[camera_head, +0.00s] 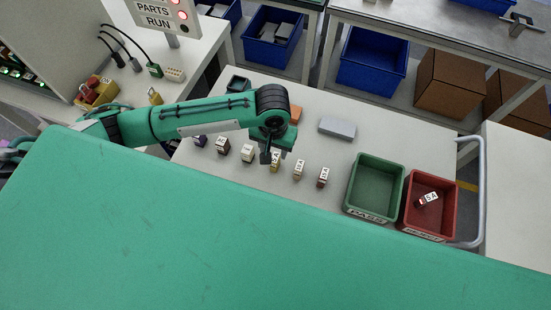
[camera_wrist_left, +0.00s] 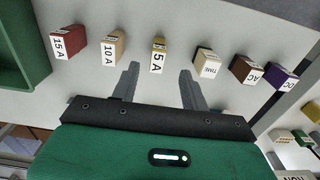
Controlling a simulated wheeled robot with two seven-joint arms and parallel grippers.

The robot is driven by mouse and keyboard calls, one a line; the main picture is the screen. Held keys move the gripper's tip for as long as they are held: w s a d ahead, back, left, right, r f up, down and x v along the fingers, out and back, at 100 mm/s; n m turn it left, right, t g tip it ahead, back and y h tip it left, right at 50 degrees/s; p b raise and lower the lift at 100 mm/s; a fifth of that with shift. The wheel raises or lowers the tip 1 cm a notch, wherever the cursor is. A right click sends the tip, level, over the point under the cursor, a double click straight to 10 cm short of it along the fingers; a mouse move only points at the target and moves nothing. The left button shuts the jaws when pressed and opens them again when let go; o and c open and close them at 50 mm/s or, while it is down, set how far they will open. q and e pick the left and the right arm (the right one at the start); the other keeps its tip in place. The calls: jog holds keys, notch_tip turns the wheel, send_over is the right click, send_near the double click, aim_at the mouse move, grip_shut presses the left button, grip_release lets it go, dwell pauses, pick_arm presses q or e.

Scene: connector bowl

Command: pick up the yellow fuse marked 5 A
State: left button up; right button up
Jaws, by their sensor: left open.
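The yellow fuse marked 5 A (camera_wrist_left: 158,57) stands on the light table in a row of small labelled blocks. In the head view the yellow fuse (camera_head: 275,166) is partly hidden by my left gripper (camera_head: 268,158). In the left wrist view my left gripper (camera_wrist_left: 160,78) is open and empty. The fuse lies just beyond its fingertips, lined up with the gap between them. I see no contact. My right gripper is not in view.
A beige 10 A fuse (camera_wrist_left: 112,47) and a TIME block (camera_wrist_left: 207,62) flank the yellow one. Other blocks are a red 15 A fuse (camera_wrist_left: 68,42), AC (camera_wrist_left: 245,70) and DC (camera_wrist_left: 280,78). A green bin (camera_head: 376,160) and red bin (camera_head: 449,222) stand right; the red holds a labelled piece.

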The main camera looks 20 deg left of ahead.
aim_at(275, 158)
pick_arm(q)
jog(key=shift+w+f, duration=0.2)
jog(key=shift+f, duration=1)
jog(key=shift+f+p, duration=0.6)
jog(key=shift+f, duration=0.25)
jog(key=f, duration=0.2)
jog(key=f+p, duration=0.1)
jog(key=shift+w+d+f, duration=0.1)
jog(key=shift+w+f, duration=0.05)
jog(key=shift+w, duration=0.1)
jog(key=shift+f, duration=0.25)
jog(key=c, duration=0.9)
grip_shut()
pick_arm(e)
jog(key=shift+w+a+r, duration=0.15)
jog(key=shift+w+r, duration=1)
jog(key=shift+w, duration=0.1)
pick_arm(q)
jog(key=shift+r, duration=0.1)
